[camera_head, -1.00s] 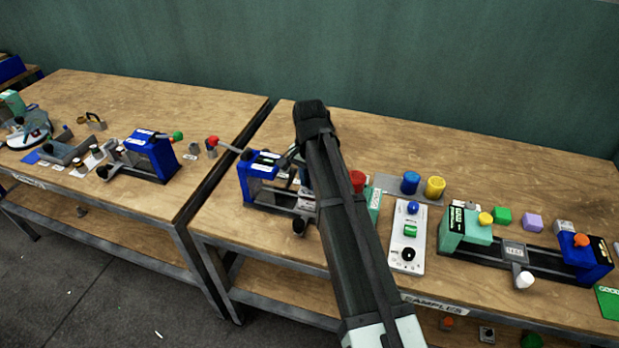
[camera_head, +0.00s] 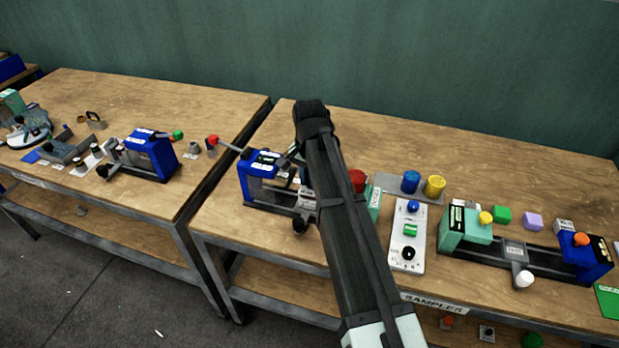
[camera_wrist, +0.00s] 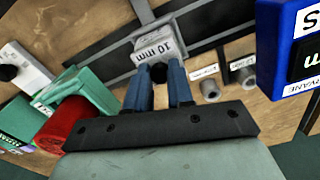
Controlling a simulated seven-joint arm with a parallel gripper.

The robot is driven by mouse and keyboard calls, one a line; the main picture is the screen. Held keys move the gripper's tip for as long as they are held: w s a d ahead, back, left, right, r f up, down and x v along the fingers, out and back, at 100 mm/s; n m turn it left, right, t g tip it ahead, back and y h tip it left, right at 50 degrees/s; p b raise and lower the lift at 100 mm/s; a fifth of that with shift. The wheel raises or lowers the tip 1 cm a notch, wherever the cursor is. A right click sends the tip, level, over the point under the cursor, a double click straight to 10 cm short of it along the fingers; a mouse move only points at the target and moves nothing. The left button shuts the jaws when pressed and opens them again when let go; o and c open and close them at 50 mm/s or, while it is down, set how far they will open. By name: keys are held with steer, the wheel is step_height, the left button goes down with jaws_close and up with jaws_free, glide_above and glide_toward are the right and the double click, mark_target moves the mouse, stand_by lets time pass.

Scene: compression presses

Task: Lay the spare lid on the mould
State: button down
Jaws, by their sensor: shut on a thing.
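My gripper (camera_wrist: 158,85), with two blue fingers, is shut on a small dark round knob (camera_wrist: 158,73). This looks like the lid's knob; the rest of the lid is hard to tell apart. Just beyond it is a grey block marked "10 mm" (camera_wrist: 160,46), apparently the mould, on the dark rails of a press. I cannot tell whether lid and mould touch. In the head view my arm hides the gripper, and the grey block shows in part (camera_head: 307,198) beside the blue press body (camera_head: 262,175).
A red cap (camera_wrist: 62,123) and green press end (camera_wrist: 92,92) stand left of my fingers in the wrist view. Small grey cylinders (camera_wrist: 210,90) with cards lie to the right, near the blue press body (camera_wrist: 300,45). A white control panel (camera_head: 406,238) stands right of my arm.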

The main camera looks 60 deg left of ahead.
steer(key=shift+f, duration=0.65)
stand_by(0.4)
steer(key=c, duration=0.9)
jaws_free()
step_height(320, 180, up, 14)
steer(key=w+d+f+g+h, duration=0.2)
steer(key=d+f, duration=1.1)
steer(key=d, duration=0.5)
steer(key=w+d+f+g+h, duration=0.1)
steer(key=w+d+f+g, duration=0.1)
steer(key=d+f, duration=1.3)
steer(key=w+d+f+g+h, duration=0.25)
steer(key=d+f, duration=0.75)
steer(key=d, duration=1.1)
steer(key=s+d+f+m+y, duration=0.2)
steer(key=s+d+f+m, duration=0.1)
steer(key=d+f, duration=0.8)
steer(key=s+d+f+m+y, duration=0.3)
steer(key=s+d+f, duration=0.1)
steer(key=d+f, duration=0.6)
steer(key=shift+s+d+f, duration=0.25)
steer(key=shift+d+f, duration=0.1)
steer(key=shift+f, duration=0.3)
